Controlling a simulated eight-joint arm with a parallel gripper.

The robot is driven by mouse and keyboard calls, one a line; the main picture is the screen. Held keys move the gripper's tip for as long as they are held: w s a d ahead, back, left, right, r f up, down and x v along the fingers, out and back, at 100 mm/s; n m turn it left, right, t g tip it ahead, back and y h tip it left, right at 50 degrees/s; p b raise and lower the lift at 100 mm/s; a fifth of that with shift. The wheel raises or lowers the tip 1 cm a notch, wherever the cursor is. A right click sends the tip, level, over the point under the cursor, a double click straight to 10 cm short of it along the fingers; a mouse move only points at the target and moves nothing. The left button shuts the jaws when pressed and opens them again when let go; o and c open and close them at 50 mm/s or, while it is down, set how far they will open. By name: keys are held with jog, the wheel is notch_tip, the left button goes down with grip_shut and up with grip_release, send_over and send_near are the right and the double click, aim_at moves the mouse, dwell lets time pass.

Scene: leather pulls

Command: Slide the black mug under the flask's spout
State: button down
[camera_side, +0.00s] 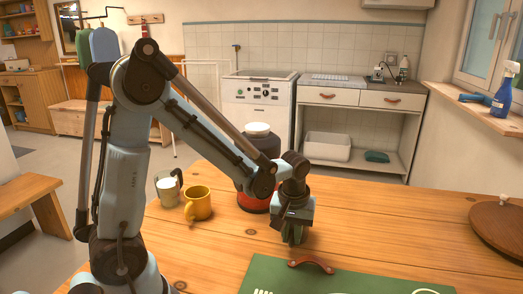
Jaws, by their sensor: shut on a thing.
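The flask (257,199) stands on the wooden table, with a red lower body, a dark upper body and a white top (257,129). My arm crosses in front of it, and its spout cannot be made out. My gripper (294,239) points down just right of and in front of the flask, low over the table. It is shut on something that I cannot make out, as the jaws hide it. I cannot clearly pick out the black mug. A dark handle shape shows by a glass of white content (166,193) at the left.
A yellow mug (197,204) stands between the glass and the flask. A green board (350,281) with a brown leather pull (311,262) lies at the front edge. A round wooden lid (497,228) lies at the right. The table between gripper and lid is clear.

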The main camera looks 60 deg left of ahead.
jog(key=shift+a, duration=0.1)
dwell(0.3)
jog(key=shift+s+a, duration=1.4)
jog(key=shift+a, duration=0.45)
jog(key=shift+s+a, duration=1.45)
jog(key=shift+a, duration=0.45)
jog(key=shift+s+a, duration=1.4)
jog(key=shift+a, duration=0.45)
jog(key=shift+c, duration=2.2)
grip_release()
jog(key=shift+r, duration=0.1)
notch_tip(320, 180, up, 8)
jog(key=shift+s+d, duration=0.3)
jog(key=shift+d, duration=0.1)
